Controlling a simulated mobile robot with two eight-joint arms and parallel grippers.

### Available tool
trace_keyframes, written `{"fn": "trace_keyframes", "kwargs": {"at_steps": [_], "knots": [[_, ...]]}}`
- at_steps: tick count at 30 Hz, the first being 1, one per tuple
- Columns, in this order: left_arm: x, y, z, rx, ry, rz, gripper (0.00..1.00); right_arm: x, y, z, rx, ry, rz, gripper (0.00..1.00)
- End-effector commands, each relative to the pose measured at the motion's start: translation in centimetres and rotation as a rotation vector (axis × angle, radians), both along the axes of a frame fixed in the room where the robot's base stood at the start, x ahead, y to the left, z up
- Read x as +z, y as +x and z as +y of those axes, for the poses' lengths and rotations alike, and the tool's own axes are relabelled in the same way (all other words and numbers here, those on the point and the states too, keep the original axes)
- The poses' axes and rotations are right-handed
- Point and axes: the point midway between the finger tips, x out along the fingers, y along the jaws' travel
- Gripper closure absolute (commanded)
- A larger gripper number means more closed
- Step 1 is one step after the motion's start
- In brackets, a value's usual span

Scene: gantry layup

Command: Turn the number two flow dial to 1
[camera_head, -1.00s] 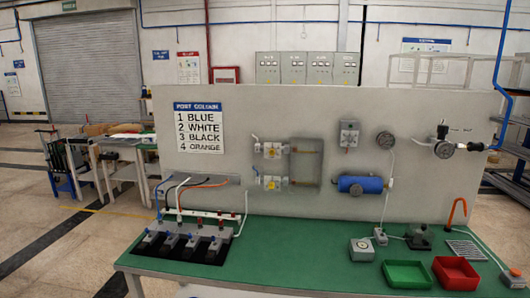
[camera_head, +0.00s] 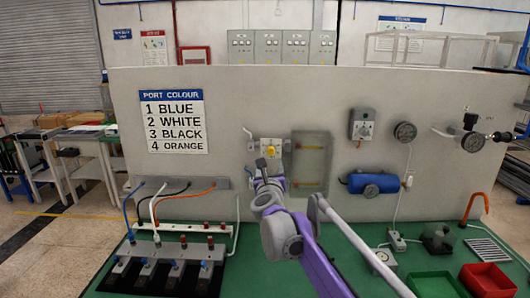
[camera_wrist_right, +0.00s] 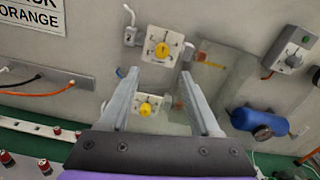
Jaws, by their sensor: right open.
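Two flow dials with yellow knobs on pale square plates are on the grey upright panel. The upper dial (camera_head: 272,145) shows in the head view and in the right wrist view (camera_wrist_right: 161,49). The lower dial (camera_wrist_right: 145,108) shows in the right wrist view, between the fingers; in the head view my arm hides it. I cannot read the dial numbers or settings. My right gripper (camera_head: 263,170) is open and empty in front of the panel, below the upper dial; in the right wrist view its fingertips (camera_wrist_right: 160,72) are spread. My left gripper is not in view.
Coloured hoses and a white rail (camera_head: 180,228) are on the left. A green tray (camera_head: 432,285) and red tray (camera_head: 488,279) stand at the right.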

Motion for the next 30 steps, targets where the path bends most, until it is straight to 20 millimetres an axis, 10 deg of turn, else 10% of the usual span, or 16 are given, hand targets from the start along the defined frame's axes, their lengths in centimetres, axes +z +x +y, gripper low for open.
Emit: {"fn": "trace_keyframes", "kwargs": {"at_steps": [30], "knots": [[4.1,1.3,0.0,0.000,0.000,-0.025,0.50,0.1,10.6,-0.1,0.000,0.000,0.000,0.37]]}}
